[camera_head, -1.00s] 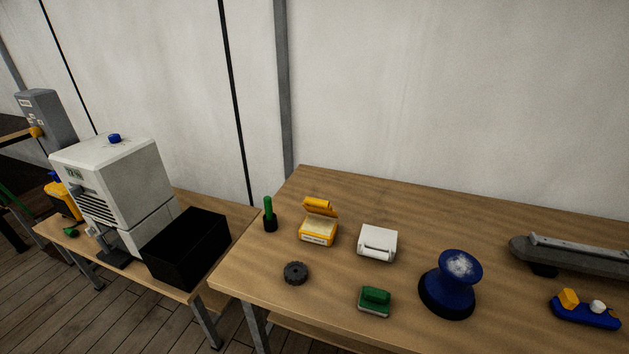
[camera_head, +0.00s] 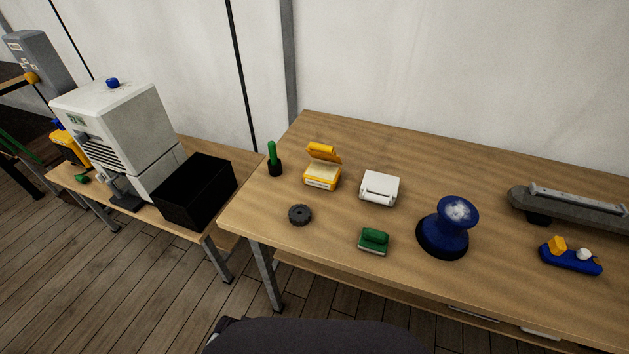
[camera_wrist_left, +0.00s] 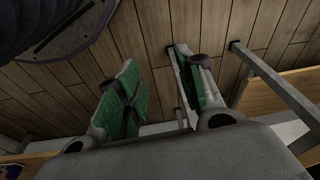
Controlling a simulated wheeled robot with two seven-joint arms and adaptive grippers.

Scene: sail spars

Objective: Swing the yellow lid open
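The small yellow box (camera_head: 321,178) stands on the wooden bench, with a pale label on its front. Its yellow lid (camera_head: 323,152) is raised and tilted up along the back edge, so the box looks open. In the left wrist view my left gripper (camera_wrist_left: 158,75) is open, its two green-padded fingers apart with nothing between them. It hangs over the plank floor and does not show in the head view, so it is away from the box. My right gripper is in neither view.
Near the box are a green-handled tool in a black holder (camera_head: 273,160), a white box (camera_head: 380,188), a black knurled wheel (camera_head: 300,214), a green block (camera_head: 373,241) and a blue spool (camera_head: 447,227). A black bin (camera_head: 197,190) and white machine (camera_head: 118,125) stand left.

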